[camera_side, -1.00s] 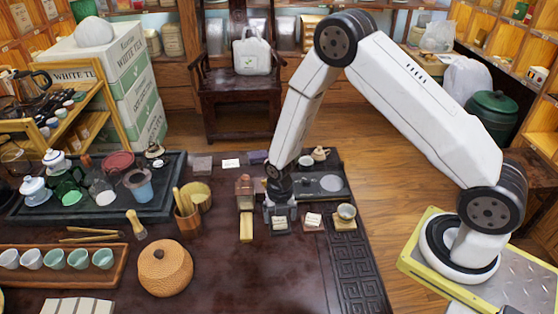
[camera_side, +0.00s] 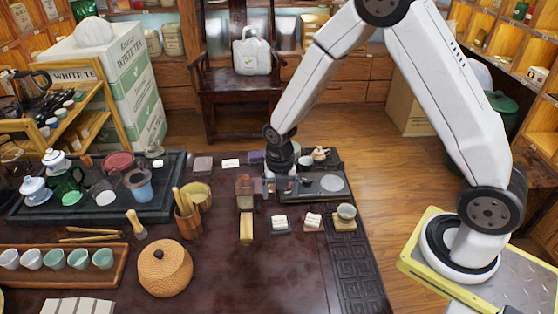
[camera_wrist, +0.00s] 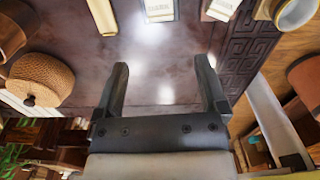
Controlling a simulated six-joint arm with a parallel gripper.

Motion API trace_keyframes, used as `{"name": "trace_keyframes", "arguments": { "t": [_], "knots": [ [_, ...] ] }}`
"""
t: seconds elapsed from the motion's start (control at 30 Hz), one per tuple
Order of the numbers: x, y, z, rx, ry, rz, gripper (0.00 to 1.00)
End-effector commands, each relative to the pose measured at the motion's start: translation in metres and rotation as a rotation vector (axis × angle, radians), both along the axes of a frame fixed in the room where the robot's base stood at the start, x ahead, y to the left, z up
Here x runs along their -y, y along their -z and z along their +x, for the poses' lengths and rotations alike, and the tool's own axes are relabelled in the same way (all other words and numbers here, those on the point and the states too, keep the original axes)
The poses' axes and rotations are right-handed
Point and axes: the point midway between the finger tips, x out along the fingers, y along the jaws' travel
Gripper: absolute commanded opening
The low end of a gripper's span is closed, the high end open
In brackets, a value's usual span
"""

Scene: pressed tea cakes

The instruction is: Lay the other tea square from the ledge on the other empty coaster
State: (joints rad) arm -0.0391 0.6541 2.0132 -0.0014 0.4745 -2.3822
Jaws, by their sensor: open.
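My gripper (camera_side: 284,188) is open, raised behind the row of coasters in the side view. In the wrist view its two fingers (camera_wrist: 162,75) are spread with nothing between them. A pale tea square (camera_side: 280,219) lies on a dark coaster (camera_side: 281,232), apart from the gripper. It also shows at the top of the wrist view (camera_wrist: 160,7). A second pale tea square (camera_side: 313,217) lies on the coaster to its right (camera_side: 314,228), also visible in the wrist view (camera_wrist: 222,8). I cannot make out the ledge for certain, and I see no empty coaster.
A small cup (camera_side: 346,210) stands on a wooden square right of the squares. A yellow wooden block (camera_side: 246,228) lies to their left. A dark tray (camera_side: 313,193) with small teaware is behind. A woven round jar (camera_side: 165,270) stands front left.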

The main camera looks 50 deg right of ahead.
Motion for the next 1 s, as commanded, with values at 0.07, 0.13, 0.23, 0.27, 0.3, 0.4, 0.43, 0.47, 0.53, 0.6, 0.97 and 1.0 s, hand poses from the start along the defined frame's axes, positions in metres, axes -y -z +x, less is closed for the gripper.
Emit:
{"name": "trace_keyframes", "arguments": {
  "t": [0.07,0.13,0.23,0.27,0.3,0.4,0.43,0.47,0.53,0.6,0.97,1.0],
  "knots": [
    [0.0,-0.001,0.0,0.0,0.0,0.0,0.92],
    [0.0,-0.001,0.0,0.0,0.0,0.0,0.92],
    [0.0,-0.001,0.0,0.0,0.0,0.0,0.92],
    [0.0,-0.001,0.0,0.0,0.0,0.0,0.92],
    [0.0,-0.001,0.0,0.0,0.0,0.0,0.92],
    [0.0,-0.001,0.0,0.0,0.0,0.0,0.92],
    [0.0,-0.001,0.0,0.0,0.0,0.0,0.92],
    [0.0,-0.001,0.0,0.0,0.0,0.0,0.92],
    [0.0,-0.001,0.0,0.0,0.0,0.0,0.92],
    [0.0,-0.001,0.0,0.0,0.003,0.0,0.92],
    [0.002,-0.016,-0.008,0.023,0.224,0.004,0.92],
    [0.002,-0.02,-0.01,0.029,0.276,0.005,0.92]
  ]
}}
